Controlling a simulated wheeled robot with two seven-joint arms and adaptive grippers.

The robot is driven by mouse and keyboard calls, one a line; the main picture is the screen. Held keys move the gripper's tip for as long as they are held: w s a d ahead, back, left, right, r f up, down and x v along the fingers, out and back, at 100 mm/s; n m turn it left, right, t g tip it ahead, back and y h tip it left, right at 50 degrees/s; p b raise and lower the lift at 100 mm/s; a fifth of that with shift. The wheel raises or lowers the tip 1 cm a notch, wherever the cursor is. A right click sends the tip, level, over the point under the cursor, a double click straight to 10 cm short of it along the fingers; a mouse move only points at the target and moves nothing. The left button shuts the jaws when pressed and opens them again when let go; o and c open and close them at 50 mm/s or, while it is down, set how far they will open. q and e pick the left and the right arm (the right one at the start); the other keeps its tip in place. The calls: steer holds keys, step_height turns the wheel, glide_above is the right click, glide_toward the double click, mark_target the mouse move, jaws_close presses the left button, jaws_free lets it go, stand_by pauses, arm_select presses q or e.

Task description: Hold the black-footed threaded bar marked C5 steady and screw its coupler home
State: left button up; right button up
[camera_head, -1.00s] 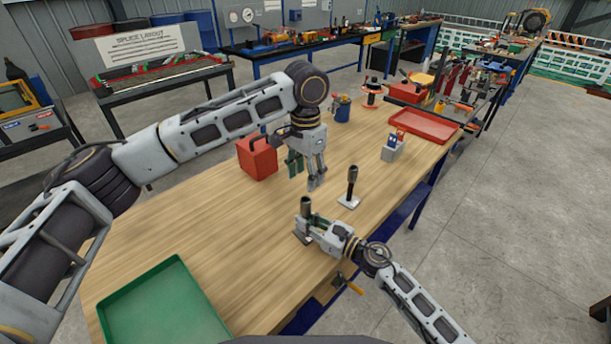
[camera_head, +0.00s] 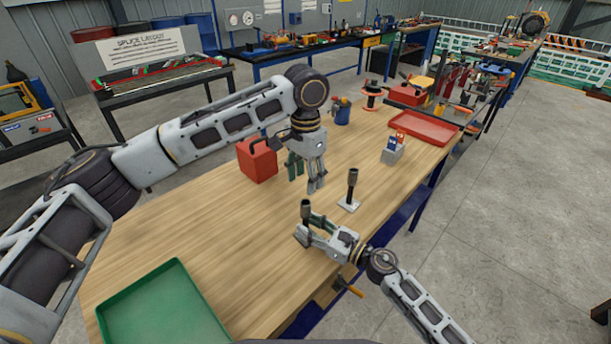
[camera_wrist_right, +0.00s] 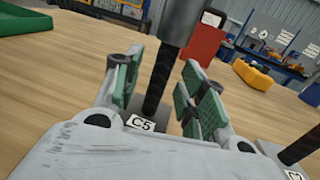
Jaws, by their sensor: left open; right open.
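The threaded bar marked C5 (camera_wrist_right: 158,82) stands upright in the right wrist view, its C5 label (camera_wrist_right: 141,124) at the foot. A wider grey coupler (camera_wrist_right: 183,18) sits on its upper part; its top is cut off there. In the head view the coupler (camera_head: 306,209) shows near the table's front edge. My right gripper (camera_head: 309,227) is open, its green-padded fingers (camera_wrist_right: 162,92) on either side of the bar, with gaps visible. My left gripper (camera_head: 305,182) is open and empty, pointing down above the table, behind the C5 bar. Thread engagement cannot be seen.
A second upright bar (camera_head: 352,184) on a pale foot stands just right of C5.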

steer(key=shift+v, duration=5.15)
steer(key=shift+d, duration=0.15)
